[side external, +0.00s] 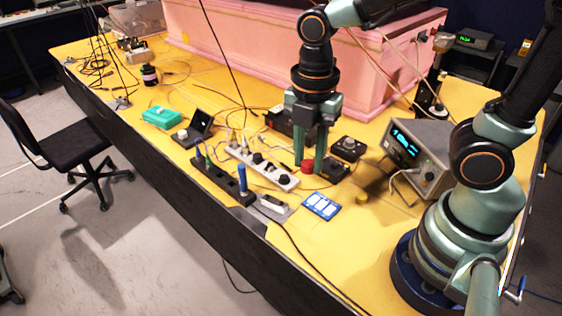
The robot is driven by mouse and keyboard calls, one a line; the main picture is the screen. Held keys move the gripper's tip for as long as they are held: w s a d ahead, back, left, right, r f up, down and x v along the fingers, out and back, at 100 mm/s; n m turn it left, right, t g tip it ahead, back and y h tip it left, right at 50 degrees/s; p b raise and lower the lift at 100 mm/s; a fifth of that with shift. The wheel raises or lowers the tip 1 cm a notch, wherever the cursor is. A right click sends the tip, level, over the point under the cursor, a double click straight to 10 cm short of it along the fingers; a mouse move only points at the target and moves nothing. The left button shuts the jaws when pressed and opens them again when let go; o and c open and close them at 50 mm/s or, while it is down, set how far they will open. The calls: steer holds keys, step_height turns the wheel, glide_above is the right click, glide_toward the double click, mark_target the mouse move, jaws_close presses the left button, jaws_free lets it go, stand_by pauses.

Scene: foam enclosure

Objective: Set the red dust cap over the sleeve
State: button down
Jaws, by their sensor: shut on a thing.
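The red dust cap (307,166) is a small red cylinder low down between the fingertips of my gripper (309,165). My gripper points straight down and is shut on the cap, with a green finger on each side. The cap is close above the yellow bench or the dark block beside it; I cannot tell whether it touches anything below. I cannot make out the sleeve with certainty; the fingers and cap may hide it.
A grey power strip (262,167) and a black strip with a blue upright piece (242,178) lie left of the gripper. A blue card (321,206) lies in front. A black box with a round knob (348,148) and a lit instrument (420,155) stand right. The pink foam wall (250,50) is behind.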

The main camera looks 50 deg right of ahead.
steer(key=shift+r, duration=0.95)
steer(key=shift+w+r, duration=0.2)
steer(key=shift+w, duration=0.1)
steer(key=w+d+f, duration=0.3)
steer(key=w, duration=0.6)
glide_toward(271, 169)
steer(key=shift+w+d+r, duration=0.1)
steer(key=shift+w+d, duration=0.2)
steer(key=shift+w, duration=0.1)
steer(key=shift+f, duration=2.5)
steer(key=shift+f, duration=1.15)
